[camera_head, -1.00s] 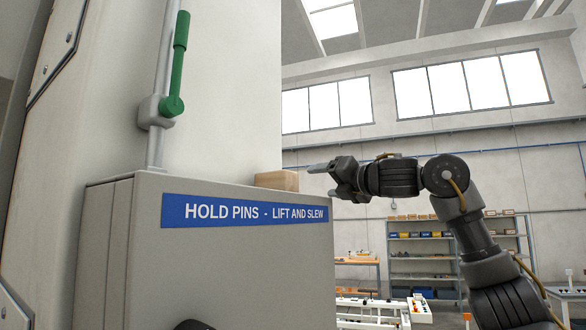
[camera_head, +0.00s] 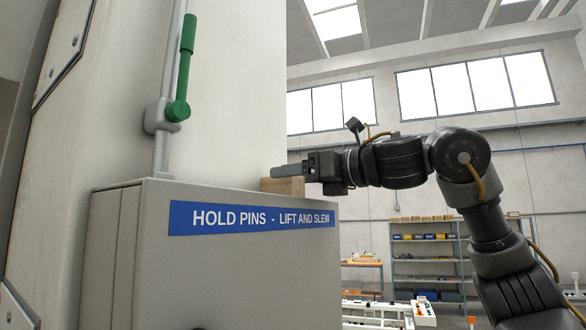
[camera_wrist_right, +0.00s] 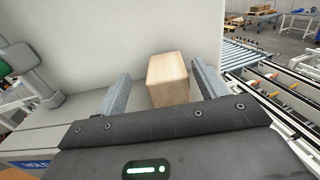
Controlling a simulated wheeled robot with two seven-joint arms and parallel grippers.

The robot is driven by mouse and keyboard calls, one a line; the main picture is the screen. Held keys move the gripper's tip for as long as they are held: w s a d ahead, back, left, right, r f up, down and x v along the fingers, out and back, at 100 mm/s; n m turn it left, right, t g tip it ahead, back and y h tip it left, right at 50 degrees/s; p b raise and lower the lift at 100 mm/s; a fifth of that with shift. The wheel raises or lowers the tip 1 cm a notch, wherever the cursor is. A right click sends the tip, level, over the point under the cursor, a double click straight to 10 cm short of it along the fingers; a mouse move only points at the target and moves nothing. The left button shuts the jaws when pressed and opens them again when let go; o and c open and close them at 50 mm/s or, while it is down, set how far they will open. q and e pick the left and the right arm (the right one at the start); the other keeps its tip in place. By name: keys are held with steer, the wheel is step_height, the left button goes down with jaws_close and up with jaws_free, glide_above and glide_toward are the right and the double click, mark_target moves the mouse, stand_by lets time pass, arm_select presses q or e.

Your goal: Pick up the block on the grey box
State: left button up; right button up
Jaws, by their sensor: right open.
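The wooden block (camera_head: 284,186) sits on top of the grey box (camera_head: 230,255), near its right end and close to the pale wall behind. My right gripper (camera_head: 288,171) is at the block, its fingers pointing left, and it partly covers the block. In the right wrist view the block (camera_wrist_right: 168,80) stands between the two open fingers (camera_wrist_right: 160,92), nearer the right finger, with a wider gap on the left. My left gripper is not in view.
A green lever (camera_head: 184,70) on a grey pipe (camera_head: 162,155) rises above the box at the left. The box carries a blue label (camera_head: 250,217). Shelves (camera_head: 428,260) stand far behind at the right. A roller conveyor (camera_wrist_right: 245,55) shows in the right wrist view.

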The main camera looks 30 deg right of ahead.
steer(key=shift+w+r+p, duration=0.1)
steer(key=shift+p, duration=0.2)
steer(key=p+x, duration=0.2)
steer(key=x, duration=0.1)
steer(key=p+x, duration=0.1)
steer(key=shift+w+d, duration=0.25)
steer(key=shift+w, duration=0.1)
steer(key=shift+w+a, duration=0.2)
steer(key=shift+w, duration=0.05)
steer(key=shift+s, duration=0.15)
steer(key=shift+s+d, duration=0.15)
steer(key=c, duration=1.1)
